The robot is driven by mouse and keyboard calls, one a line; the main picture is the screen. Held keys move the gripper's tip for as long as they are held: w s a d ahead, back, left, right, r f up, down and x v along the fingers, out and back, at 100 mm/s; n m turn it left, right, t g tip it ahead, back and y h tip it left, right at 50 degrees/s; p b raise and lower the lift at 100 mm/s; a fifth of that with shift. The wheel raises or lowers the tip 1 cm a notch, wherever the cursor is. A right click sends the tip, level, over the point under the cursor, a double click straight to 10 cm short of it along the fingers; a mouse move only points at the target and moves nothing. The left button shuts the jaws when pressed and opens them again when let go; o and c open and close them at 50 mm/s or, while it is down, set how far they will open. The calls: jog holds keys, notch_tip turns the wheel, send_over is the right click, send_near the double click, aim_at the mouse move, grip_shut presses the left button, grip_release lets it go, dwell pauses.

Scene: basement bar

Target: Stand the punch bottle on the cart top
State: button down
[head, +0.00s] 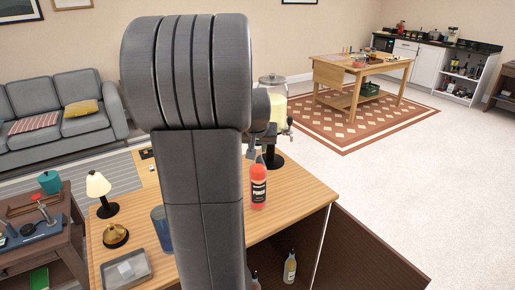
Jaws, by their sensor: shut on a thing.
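The punch bottle (258,190) is red-orange with a dark label and a pale neck. It shows upright just right of my arm, against the near wooden top (300,203). I cannot tell whether the bottle's base touches the wood. A wooden cart-like table (375,68) with a lower shelf stands on a patterned rug at the back right. I cannot tell for sure which surface is the cart top.
A drink dispenser (278,108) stands just behind the bottle. A lamp (98,188), a brass bell (115,236), a grey tray (125,270) and a blue cup (160,225) are on the left of the near top. Bottles (290,268) stand below its right edge. Carpet at right is clear.

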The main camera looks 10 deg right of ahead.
jog(key=shift+f, duration=0.2)
jog(key=shift+f, duration=0.15)
jog(key=c, duration=1.2)
grip_release()
jog(key=shift+s+r, duration=0.1)
jog(key=shift+r, duration=0.25)
jog(key=v, duration=1.1)
jog(key=shift+r+b, duration=0.2)
jog(key=shift+b, duration=0.15)
jog(key=shift+s+a+f, duration=0.1)
jog(key=shift+s+f, duration=0.05)
jog(key=shift+s, duration=0.05)
